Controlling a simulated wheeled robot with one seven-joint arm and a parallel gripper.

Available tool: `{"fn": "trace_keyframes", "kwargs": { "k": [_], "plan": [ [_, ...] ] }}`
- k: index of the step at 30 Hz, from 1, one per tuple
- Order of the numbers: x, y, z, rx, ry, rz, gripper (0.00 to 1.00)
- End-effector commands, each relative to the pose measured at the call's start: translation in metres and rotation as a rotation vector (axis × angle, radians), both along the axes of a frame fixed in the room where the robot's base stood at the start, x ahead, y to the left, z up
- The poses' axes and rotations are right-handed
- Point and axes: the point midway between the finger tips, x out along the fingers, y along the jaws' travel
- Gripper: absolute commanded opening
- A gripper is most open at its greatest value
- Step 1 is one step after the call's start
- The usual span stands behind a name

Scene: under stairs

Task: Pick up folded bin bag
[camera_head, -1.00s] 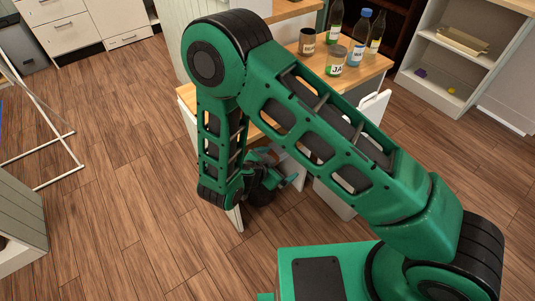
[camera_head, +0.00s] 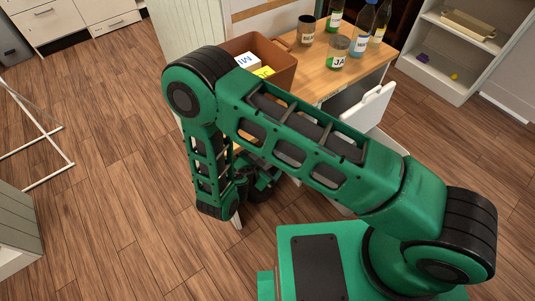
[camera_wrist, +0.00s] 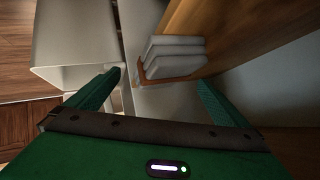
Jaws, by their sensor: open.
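A pale, layered, folded-looking bundle (camera_wrist: 175,52) with an orange-brown edge shows ahead in the wrist view, against a wooden board. It looks like the folded bin bag, but I cannot be sure. My gripper (camera_wrist: 158,80) is open, one green finger on each side of the picture below the bundle. Nothing is between the fingers, and the bundle looks to be beyond the tips. In the head view my gripper (camera_head: 262,182) is low beside the wooden table, partly hidden by my arm. The bundle is not visible there.
The wooden table (camera_head: 325,78) carries a brown box (camera_head: 284,68) with cartons, a labelled jar (camera_head: 339,50), a dark mug (camera_head: 306,30) and several bottles. A white chair (camera_head: 368,108) stands close on the right. A white shelf (camera_head: 440,75) is farther right. The floor at left is mostly clear.

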Motion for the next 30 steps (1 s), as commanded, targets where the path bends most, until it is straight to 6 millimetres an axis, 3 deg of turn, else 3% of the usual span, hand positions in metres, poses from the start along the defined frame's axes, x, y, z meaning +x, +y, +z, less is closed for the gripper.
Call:
{"fn": "trace_keyframes", "kwargs": {
  "k": [9, 16, 17, 21, 22, 30],
  "plan": [
    [0.031, -0.008, -0.025, -0.001, 0.001, 0.002, 1.0],
    [0.034, -0.009, -0.026, -0.001, 0.001, 0.004, 1.0],
    [0.034, -0.009, -0.026, -0.001, 0.001, 0.004, 0.98],
    [0.034, -0.009, -0.026, -0.001, 0.001, 0.004, 0.64],
    [0.034, -0.009, -0.026, -0.001, 0.001, 0.004, 0.61],
    [0.033, -0.009, -0.026, -0.001, 0.001, 0.003, 0.6]
  ]
}}
